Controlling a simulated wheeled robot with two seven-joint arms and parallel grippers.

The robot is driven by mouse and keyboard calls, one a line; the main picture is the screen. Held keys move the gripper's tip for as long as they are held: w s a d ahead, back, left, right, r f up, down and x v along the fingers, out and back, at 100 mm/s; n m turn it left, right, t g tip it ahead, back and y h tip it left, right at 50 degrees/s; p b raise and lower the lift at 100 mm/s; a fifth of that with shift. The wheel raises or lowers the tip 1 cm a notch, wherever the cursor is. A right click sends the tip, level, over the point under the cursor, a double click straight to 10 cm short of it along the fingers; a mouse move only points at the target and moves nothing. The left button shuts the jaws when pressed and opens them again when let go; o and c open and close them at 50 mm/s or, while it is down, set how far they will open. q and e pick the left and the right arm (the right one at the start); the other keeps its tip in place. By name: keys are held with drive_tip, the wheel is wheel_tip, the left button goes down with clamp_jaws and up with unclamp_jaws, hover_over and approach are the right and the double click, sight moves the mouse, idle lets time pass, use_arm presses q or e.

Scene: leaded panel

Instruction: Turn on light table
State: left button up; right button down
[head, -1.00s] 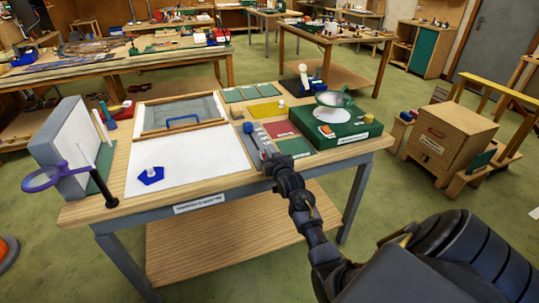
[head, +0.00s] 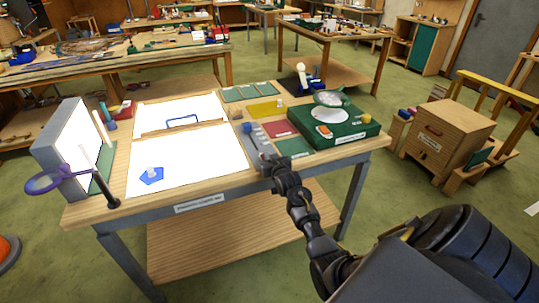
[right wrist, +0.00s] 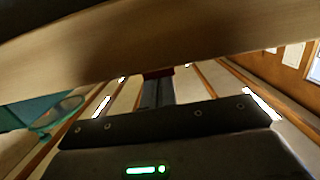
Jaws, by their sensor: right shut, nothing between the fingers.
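The light table panel (head: 200,160) glows bright white on the wooden workbench, in both its front and back parts. A grey control strip (head: 252,133) with a blue knob or lever lies along its right side. My right gripper (head: 267,163) is shut and empty at the front end of this strip. Its fingertips are small and dark here, so I cannot tell whether they touch it. The right wrist view shows a dark body with a green light and a blurred wooden surface close across the top. My left gripper is not in view.
A blue pentagon piece (head: 151,175) lies on the lit panel. A green case (head: 350,132) and coloured sheets, including a red one (head: 279,128), sit to the right. A purple-ringed magnifier (head: 50,180) and an upright white panel (head: 72,145) stand at the left end.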

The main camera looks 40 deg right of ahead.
drive_tip(key=r+p, duration=0.4)
drive_tip(key=r, duration=0.1)
drive_tip(key=shift+w+p, duration=0.3)
drive_tip(key=shift+s+a+f+b, duration=0.1)
drive_tip(key=shift+s+f+b, duration=0.1)
drive_tip(key=shift+s+b, duration=0.25)
drive_tip(key=shift+s+a+f+b, duration=0.1)
drive_tip(key=shift+s+f+b, duration=0.1)
drive_tip(key=shift+s+b, duration=0.15)
drive_tip(key=r+b+v, duration=0.1)
drive_tip(key=r+v, duration=0.1)
drive_tip(key=v, duration=0.6)
